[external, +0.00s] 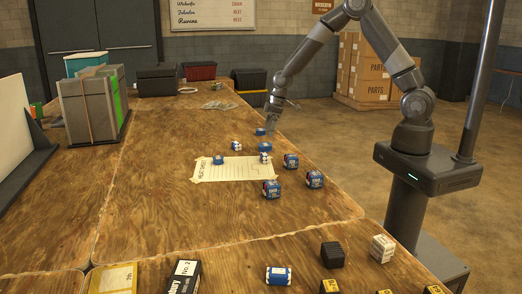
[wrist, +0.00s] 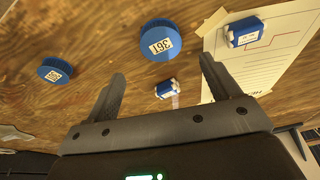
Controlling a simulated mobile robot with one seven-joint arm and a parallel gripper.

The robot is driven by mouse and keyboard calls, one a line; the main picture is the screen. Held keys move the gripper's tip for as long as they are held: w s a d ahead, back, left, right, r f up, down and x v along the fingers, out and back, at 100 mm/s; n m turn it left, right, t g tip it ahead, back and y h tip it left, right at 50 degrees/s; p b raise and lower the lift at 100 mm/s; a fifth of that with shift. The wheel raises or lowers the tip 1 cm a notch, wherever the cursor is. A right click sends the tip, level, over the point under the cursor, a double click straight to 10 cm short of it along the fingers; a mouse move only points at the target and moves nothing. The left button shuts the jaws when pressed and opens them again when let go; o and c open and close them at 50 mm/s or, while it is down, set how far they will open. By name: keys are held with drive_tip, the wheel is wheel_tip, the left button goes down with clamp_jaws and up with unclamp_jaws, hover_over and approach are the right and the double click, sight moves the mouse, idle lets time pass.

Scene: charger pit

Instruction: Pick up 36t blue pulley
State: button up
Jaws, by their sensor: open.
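The 36t blue pulley (wrist: 160,40) is a round blue disc with a white label reading 36T, lying flat on the wooden table. In the wrist view it is beyond the fingertips, roughly between their lines. In the external view it appears to be the blue disc (external: 264,147) nearer the paper sheet. A smaller blue pulley (wrist: 55,70) with a white label, too blurred to read surely, lies to the left. My gripper (wrist: 162,68) is open and empty above the table. In the external view my gripper (external: 271,114) is beside the farther blue disc (external: 260,131).
A small blue-and-white part (wrist: 165,88) lies between the finger lines. Another blue-and-white part (wrist: 243,30) sits on the paper sheet (wrist: 280,60). Blue boxes (external: 291,160) stand nearer the front. Bare table (external: 180,215) lies left of the paper.

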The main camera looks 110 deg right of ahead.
sight(266, 144)
drive_tip(key=shift+s+x, duration=0.15)
drive_tip(key=shift+x, duration=1.6)
drive_tip(key=shift+s+x, duration=0.1)
drive_tip(key=shift+x, duration=1.6)
drive_tip(key=shift+a+f, duration=0.1)
drive_tip(key=shift+a, duration=0.1)
drive_tip(key=c, duration=1.2)
drive_tip(key=shift+o, duration=0.2)
